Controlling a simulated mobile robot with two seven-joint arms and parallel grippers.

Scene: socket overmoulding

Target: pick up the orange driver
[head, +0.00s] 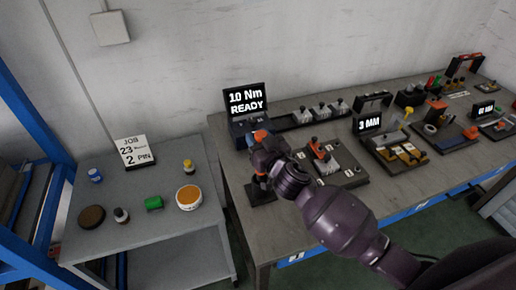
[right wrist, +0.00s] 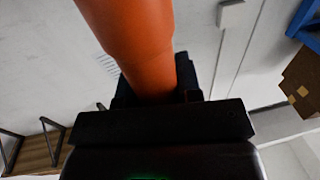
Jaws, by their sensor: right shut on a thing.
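The orange driver (right wrist: 135,40) fills the upper middle of the right wrist view, its orange body between the dark fingers of my right gripper (right wrist: 155,88). In the head view my right gripper (head: 262,150) is at the front left corner of the long bench, shut on the driver. A bit of orange (head: 260,135) shows above it, and more orange shows below it, over a dark base on the bench. My arm and gripper hide most of the driver there, and I cannot tell whether its lower end touches the base. My left gripper is not in view.
A display (head: 246,103) reading "10 Nm READY" stands just behind the gripper. A fixture plate (head: 350,178) with an orange-red part lies to its right.

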